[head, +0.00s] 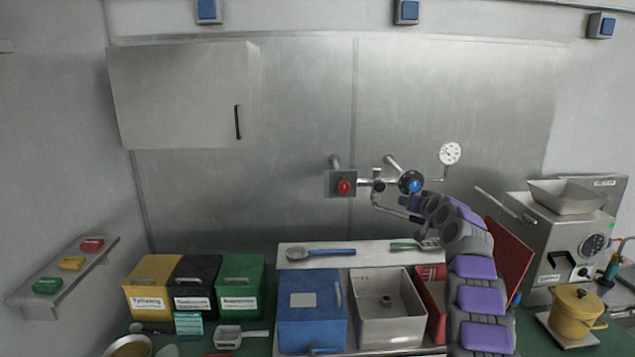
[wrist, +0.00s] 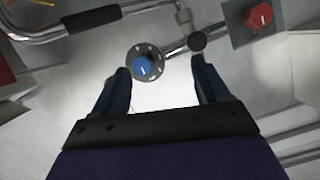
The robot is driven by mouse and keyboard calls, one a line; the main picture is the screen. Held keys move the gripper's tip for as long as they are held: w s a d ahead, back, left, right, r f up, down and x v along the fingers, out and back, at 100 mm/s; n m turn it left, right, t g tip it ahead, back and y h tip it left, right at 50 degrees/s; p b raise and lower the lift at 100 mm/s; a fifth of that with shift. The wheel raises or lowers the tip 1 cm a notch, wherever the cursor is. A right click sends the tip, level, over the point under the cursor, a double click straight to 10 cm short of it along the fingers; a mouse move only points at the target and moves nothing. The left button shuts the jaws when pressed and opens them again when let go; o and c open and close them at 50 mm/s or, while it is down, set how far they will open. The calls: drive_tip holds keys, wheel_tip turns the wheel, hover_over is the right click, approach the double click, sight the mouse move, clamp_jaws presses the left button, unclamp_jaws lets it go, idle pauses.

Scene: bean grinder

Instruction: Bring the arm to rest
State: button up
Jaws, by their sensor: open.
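My arm shows in the head view as purple and grey links rising from the bottom right of centre. It bends up toward the pipes on the back wall. My gripper (wrist: 160,78) is open in the wrist view, its two dark fingers apart with nothing held between them. A blue knob (wrist: 143,67) on a round metal plate and a red knob (wrist: 261,17) show beyond the fingertips. In the head view the gripper's fingers cannot be made out clearly; the arm's far end lies just below the blue knob (head: 415,186).
A counter holds a blue box (head: 312,320), a sink (head: 385,335), yellow, black and green bins, and a grinder (head: 565,235) at right. A yellow pot (head: 577,312) stands in front of the grinder. A cabinet (head: 185,95) hangs upper left. Open air lies left of the arm.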

drive_tip(key=s+a+f+g, duration=0.1)
drive_tip(key=s+a+g, duration=0.3)
drive_tip(key=s, duration=0.7)
drive_tip(key=s+a+f+g, duration=0.15)
drive_tip(key=s+a, duration=0.35)
drive_tip(key=s, duration=0.6)
drive_tip(key=s+a+g, duration=0.4)
drive_tip(key=s+a, duration=0.1)
drive_tip(key=s, duration=0.6)
drive_tip(key=s+a+f+g, duration=0.1)
drive_tip(key=s+f+g, duration=0.1)
drive_tip(key=s, duration=1.2)
drive_tip(key=s+a+f+n+g+h, duration=0.1)
drive_tip(key=s+f, duration=0.3)
drive_tip(key=s, duration=1)
drive_tip(key=s+a+f+g, duration=0.1)
drive_tip(key=s+f+g, duration=0.2)
drive_tip(key=s, duration=1.1)
drive_tip(key=shift+f+n, duration=0.4)
drive_tip(key=shift+f, duration=0.1)
drive_tip(key=shift+a+g, duration=0.1)
drive_tip(key=shift+g, duration=0.15)
